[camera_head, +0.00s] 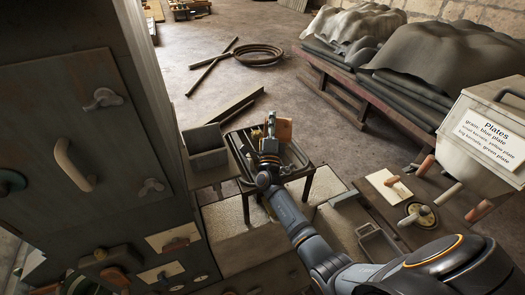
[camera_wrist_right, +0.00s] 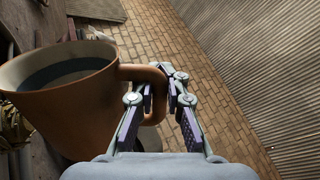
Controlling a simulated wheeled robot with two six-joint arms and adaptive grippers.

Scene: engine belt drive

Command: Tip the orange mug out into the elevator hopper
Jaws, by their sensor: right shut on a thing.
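The orange mug (camera_head: 285,130) shows in the head view just right of my right gripper (camera_head: 270,138), over the far part of a dark tray. In the right wrist view, the mug (camera_wrist_right: 80,110) is large at left, roughly upright, with its dark inside partly visible. My right gripper (camera_wrist_right: 163,88) is shut on its handle. What the mug holds is unclear. An open grey square box (camera_head: 207,160), which looks like the elevator hopper, stands left of the mug, beside the tall machine; the mug is apart from it. My left gripper is not in view.
The dark tray (camera_head: 297,155) sits on a small table right of the box. The tall grey machine (camera_head: 75,130) fills the left. A bench (camera_head: 455,195) with tools and a bin with a "Plates" sign (camera_head: 494,130) are at right. Open floor lies behind.

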